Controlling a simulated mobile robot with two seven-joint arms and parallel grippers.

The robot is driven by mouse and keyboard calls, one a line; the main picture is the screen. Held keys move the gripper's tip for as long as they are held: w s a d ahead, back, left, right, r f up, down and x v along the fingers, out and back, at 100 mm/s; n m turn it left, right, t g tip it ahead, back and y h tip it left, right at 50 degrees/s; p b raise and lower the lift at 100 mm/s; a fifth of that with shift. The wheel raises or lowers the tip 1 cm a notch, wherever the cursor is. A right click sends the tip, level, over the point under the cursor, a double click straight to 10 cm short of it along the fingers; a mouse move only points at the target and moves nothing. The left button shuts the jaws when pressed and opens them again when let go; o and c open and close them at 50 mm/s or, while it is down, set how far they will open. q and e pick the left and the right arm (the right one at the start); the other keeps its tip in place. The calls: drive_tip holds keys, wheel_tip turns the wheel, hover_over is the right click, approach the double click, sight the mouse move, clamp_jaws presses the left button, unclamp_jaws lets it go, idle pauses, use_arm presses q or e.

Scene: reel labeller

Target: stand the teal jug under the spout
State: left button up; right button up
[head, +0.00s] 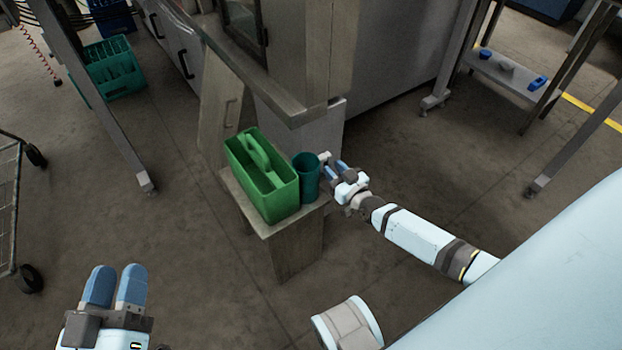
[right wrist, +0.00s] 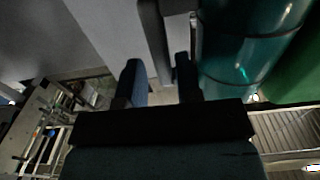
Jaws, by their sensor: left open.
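The teal jug (head: 306,180) stands upright on a small stand (head: 285,232), right beside a green caddy (head: 262,180). My right gripper (head: 335,168) is at the jug's right side, with its fingers pointing toward it. In the right wrist view the jug (right wrist: 245,50) fills the upper right, just right of the fingers (right wrist: 158,82). The fingers are apart. A dark upright bar shows beyond the gap between them; I cannot tell whether it is the jug's handle. My left gripper (head: 117,287) is open and empty, low at the left, far from the jug. I cannot make out a spout.
A machine cabinet with a ledge (head: 285,112) rises just behind the stand. A teal crate (head: 113,68) is at the upper left, and a wire cart (head: 10,200) is at the left edge. A shelf with small blue items (head: 538,83) is at the upper right. The middle floor is clear.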

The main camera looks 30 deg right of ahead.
sight(330, 166)
drive_tip(key=w, duration=0.2)
drive_tip(key=shift+w+a+f+b, duration=0.15)
drive_tip(key=shift+w+f+b, duration=0.15)
drive_tip(key=shift+w+b, duration=0.1)
drive_tip(key=shift+w+r, duration=0.1)
drive_tip(key=shift+w, duration=0.2)
use_arm(q)
wheel_tip(330, 166, down, 2)
drive_tip(key=shift+w+d+f+g, duration=0.1)
drive_tip(key=shift+f+g, duration=0.1)
drive_tip(key=shift+g, duration=0.3)
use_arm(e)
drive_tip(key=shift+c, duration=0.2)
clamp_jaws()
use_arm(q)
drive_tip(key=shift+r, duration=0.15)
use_arm(e)
drive_tip(key=shift+r, duration=0.15)
